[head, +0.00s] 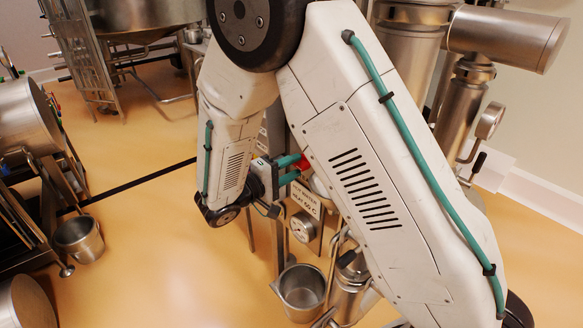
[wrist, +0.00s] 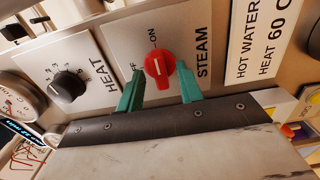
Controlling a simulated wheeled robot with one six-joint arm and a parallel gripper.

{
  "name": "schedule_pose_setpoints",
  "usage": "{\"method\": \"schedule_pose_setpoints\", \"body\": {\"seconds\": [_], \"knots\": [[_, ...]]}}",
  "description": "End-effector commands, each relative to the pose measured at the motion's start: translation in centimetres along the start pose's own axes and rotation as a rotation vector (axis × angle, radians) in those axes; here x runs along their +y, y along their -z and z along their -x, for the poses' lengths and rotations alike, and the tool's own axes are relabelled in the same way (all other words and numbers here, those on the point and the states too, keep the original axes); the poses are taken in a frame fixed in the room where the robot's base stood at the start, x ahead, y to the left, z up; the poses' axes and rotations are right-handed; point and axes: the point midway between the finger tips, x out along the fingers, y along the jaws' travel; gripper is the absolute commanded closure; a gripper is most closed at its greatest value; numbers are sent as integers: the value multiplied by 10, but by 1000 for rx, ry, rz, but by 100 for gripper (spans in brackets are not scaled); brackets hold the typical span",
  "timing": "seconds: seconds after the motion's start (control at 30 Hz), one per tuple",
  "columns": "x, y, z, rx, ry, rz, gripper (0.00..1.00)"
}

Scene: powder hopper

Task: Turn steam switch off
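The steam switch is a red round knob (wrist: 160,66) on a pale plate marked STEAM. Its white line points up in the wrist view, toward the word ON. A second label at its left is partly hidden by a finger, with only an F showing. My gripper (wrist: 159,79) has its two teal fingers apart, one on each side of the knob, with what looks like a small gap on both sides. In the head view the red knob (head: 304,163) shows in part at the fingertips of my gripper (head: 298,167); my arm hides much of the panel.
A black HEAT dial (wrist: 68,86) sits left of the switch, with a round gauge (wrist: 18,100) beyond it. A HOT WATER HEAT 60 C sign (wrist: 262,40) is at the right. In the head view a steel bucket (head: 300,288) stands below the panel.

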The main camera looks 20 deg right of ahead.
Motion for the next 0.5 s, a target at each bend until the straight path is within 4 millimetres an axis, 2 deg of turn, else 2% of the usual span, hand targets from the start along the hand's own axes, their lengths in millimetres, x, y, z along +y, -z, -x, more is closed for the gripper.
{"method": "schedule_pose_setpoints", "body": {"seconds": [0.3,0.33,0.43,0.5], "knots": [[0,0,-3,3,1,0,64],[0,0,-3,3,1,0,69],[0,1,-2,3,0,0,97],[0,1,-2,4,1,0,100]]}}
